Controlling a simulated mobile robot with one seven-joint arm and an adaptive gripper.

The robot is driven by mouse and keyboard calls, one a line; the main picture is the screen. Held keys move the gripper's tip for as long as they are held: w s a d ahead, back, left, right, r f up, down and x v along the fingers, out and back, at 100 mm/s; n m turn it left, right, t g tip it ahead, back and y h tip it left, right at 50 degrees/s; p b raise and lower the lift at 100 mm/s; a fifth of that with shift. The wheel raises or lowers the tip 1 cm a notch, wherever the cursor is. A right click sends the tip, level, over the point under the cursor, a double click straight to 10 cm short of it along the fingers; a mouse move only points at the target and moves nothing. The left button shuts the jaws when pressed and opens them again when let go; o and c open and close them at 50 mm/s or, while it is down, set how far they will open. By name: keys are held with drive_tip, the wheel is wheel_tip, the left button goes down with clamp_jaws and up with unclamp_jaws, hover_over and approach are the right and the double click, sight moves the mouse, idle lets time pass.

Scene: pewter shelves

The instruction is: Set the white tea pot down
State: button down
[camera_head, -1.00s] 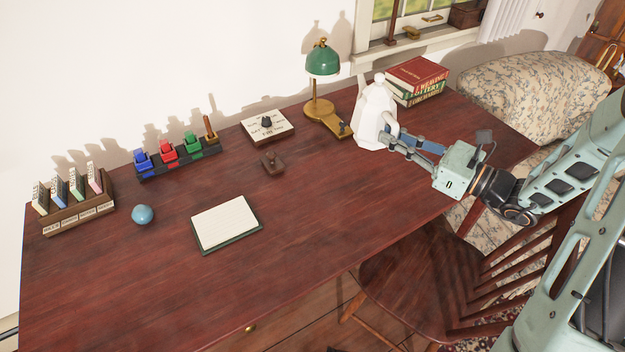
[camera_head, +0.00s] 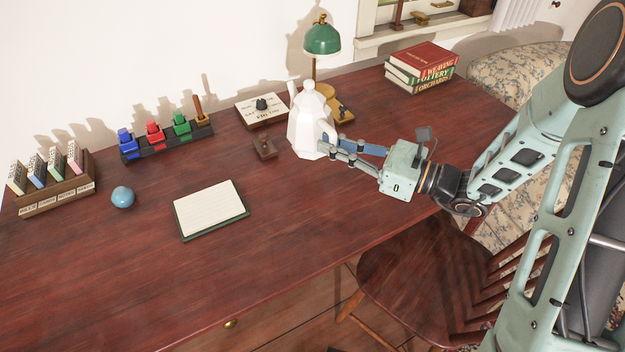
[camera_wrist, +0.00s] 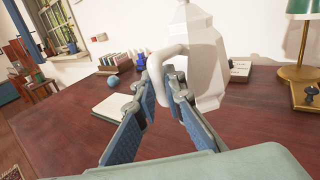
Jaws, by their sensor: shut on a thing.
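The white tea pot (camera_head: 308,128) is upright over the back part of the desk, in front of the green lamp. My gripper (camera_head: 328,146) reaches it from the right and is shut on its handle. In the wrist view the tea pot (camera_wrist: 200,60) stands ahead of the fingers, and its curved handle (camera_wrist: 168,52) runs between the two blue finger pads (camera_wrist: 162,92). I cannot tell whether the tea pot's base touches the desk top (camera_head: 330,210).
The green lamp (camera_head: 322,40) is close behind the tea pot. A small brown stamp (camera_head: 265,148) and a calendar block (camera_head: 261,109) are left of it. A notepad (camera_head: 210,208), blue ball (camera_head: 122,197) and stacked books (camera_head: 420,68) lie farther off. The desk's front middle is clear.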

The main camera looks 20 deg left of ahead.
drive_tip(key=a+f, duration=0.1)
drive_tip(key=f, duration=0.1)
drive_tip(key=s+a+f+b, duration=0.1)
drive_tip(key=f, duration=0.2)
drive_tip(key=s+a+f+b, duration=0.1)
drive_tip(key=f, duration=0.2)
drive_tip(key=shift+s+a+f, duration=0.15)
drive_tip(key=shift+s+f, duration=0.1)
drive_tip(key=c, duration=2)
unclamp_jaws()
